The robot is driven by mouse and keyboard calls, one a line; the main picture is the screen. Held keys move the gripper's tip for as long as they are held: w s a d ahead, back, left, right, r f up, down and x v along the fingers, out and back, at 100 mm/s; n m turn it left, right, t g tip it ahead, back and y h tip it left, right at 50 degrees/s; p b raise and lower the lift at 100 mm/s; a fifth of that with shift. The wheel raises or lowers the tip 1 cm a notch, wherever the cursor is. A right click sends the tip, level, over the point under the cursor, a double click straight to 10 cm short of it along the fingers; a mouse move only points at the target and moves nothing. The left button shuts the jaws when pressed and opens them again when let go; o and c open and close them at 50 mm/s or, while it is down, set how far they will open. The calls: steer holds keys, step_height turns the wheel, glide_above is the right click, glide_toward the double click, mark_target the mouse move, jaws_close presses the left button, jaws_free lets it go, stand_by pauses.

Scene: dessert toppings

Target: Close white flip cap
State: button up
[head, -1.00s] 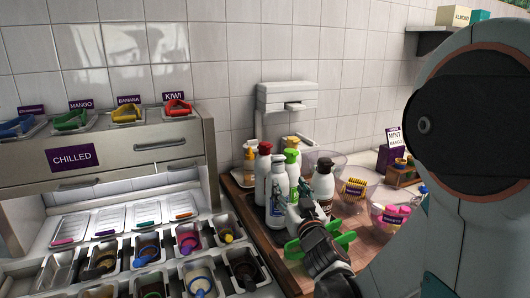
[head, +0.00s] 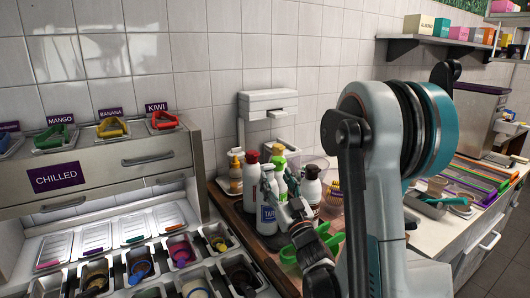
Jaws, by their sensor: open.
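A white bottle (head: 267,215) with a dark-lettered label stands upright at the front of a bottle group on the wooden counter. Its pale top (head: 267,171) looks like the white flip cap; its lid is too small to read clearly as open or closed. My gripper (head: 295,208) is open, just right of this bottle, lower than its top. It overlaps the bottle group in the picture, and I cannot tell if it touches anything. No held object shows between the fingers.
A red-capped bottle (head: 251,174), a green-capped bottle (head: 279,160) and a black-capped bottle (head: 312,187) stand close by. Topping bins (head: 181,250) fill the left. My arm hides part of the right counter.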

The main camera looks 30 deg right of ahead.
mark_target(269, 166)
steer(key=p+x, duration=0.3)
steer(key=x, duration=0.5)
steer(key=shift+w, duration=0.45)
steer(key=shift+w+r, duration=0.35)
steer(key=shift+w, duration=0.15)
steer(key=shift+d, duration=0.1)
steer(key=c, duration=1.2)
jaws_close()
